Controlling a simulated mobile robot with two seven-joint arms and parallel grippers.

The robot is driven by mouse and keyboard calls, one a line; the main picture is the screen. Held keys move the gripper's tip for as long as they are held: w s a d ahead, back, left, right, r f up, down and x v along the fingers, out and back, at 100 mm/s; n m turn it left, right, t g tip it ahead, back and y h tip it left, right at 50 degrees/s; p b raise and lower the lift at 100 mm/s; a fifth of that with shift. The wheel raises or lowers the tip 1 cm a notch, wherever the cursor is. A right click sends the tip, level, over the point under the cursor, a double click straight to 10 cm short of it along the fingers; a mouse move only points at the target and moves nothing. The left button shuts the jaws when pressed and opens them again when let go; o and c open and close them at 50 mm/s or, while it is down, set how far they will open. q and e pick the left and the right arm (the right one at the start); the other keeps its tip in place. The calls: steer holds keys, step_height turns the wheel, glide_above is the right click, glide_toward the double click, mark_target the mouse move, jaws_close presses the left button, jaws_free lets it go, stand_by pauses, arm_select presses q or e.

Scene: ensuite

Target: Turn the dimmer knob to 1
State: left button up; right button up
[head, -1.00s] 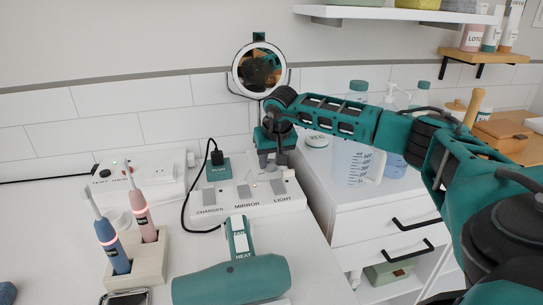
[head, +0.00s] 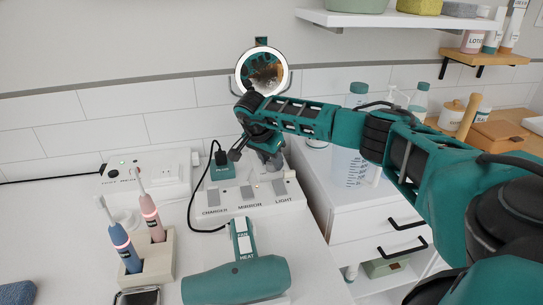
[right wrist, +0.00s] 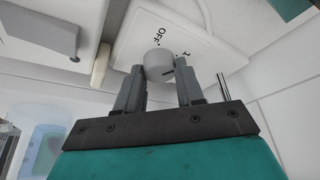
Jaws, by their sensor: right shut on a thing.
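The dimmer knob (right wrist: 160,65) is a small pale grey cylinder with a dark line on it. In the right wrist view it sits on a white plate (right wrist: 133,35) printed with "OFF" and "1". My right gripper (right wrist: 160,82) is shut on the knob, with one grey finger on each side. In the head view my right gripper (head: 270,160) reaches down at the back right of the white switch panel (head: 228,207) and hides the knob there. I cannot tell exactly which mark the knob's line points to. My left gripper is not in view.
The panel carries switches labelled CHARGER, MIRROR and LIGHT, and a teal plug (head: 221,168) with a black cable. A teal hair dryer (head: 237,279) lies in front. Two toothbrushes stand in a holder (head: 150,262) at left. A round mirror (head: 262,70) is behind my arm.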

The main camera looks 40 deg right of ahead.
steer(key=shift+w+m+g, duration=0.15)
steer(key=shift+m+g, duration=0.55)
steer(key=shift+m, duration=0.9)
steer(key=o, duration=1)
steer(key=shift+o, duration=0.2)
steer(key=v, duration=1.3)
steer(key=shift+p, duration=0.4)
